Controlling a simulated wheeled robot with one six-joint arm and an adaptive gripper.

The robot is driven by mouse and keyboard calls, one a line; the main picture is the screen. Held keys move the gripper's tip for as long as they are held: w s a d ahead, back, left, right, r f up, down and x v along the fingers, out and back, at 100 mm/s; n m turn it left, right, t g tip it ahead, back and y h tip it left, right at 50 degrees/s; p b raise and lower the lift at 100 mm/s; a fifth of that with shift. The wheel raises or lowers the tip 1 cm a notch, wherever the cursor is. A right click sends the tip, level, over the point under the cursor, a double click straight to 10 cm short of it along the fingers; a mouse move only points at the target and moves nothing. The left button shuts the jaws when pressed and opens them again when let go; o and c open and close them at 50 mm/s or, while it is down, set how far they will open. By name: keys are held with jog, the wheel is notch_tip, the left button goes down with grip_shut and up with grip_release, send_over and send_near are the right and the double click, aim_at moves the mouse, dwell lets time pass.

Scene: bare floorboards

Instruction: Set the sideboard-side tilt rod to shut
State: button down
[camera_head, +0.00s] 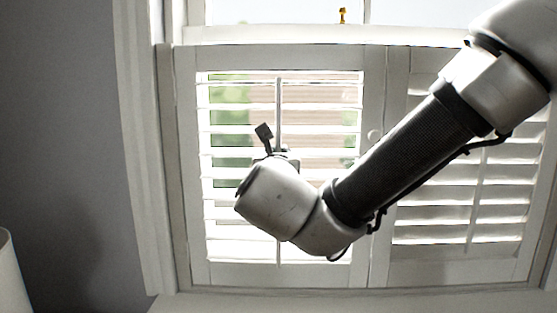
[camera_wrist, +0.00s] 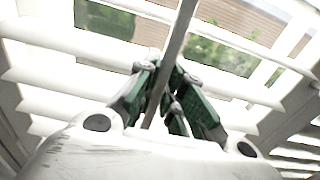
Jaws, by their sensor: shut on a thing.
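The left shutter panel (camera_head: 187,160) has a thin upright tilt rod (camera_head: 278,105) down its middle. Its white slats (camera_head: 320,128) stand open, with greenery and brick showing between them. My gripper (camera_wrist: 165,78) is shut on this rod, which also runs between the green-sided fingers in the wrist view (camera_wrist: 181,35). In the head view my wrist hides the fingers and the middle of the rod. The right shutter panel (camera_head: 395,85) has its own tilt rod (camera_head: 478,190), partly hidden by my arm. No sideboard shows.
A white window frame (camera_head: 140,150) surrounds the panels, with a pale ledge (camera_head: 330,301) below. A pale rounded object (camera_head: 10,275) is at lower left.

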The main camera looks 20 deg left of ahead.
jog(key=shift+r, duration=2)
jog(key=c, duration=1.5)
grip_release()
jog(key=shift+s, duration=0.1)
jog(key=shift+s+f, duration=0.1)
jog(key=shift+s, duration=0.25)
send_near(278, 141)
jog(key=shift+s+d, duration=0.3)
jog(key=shift+s, duration=0.35)
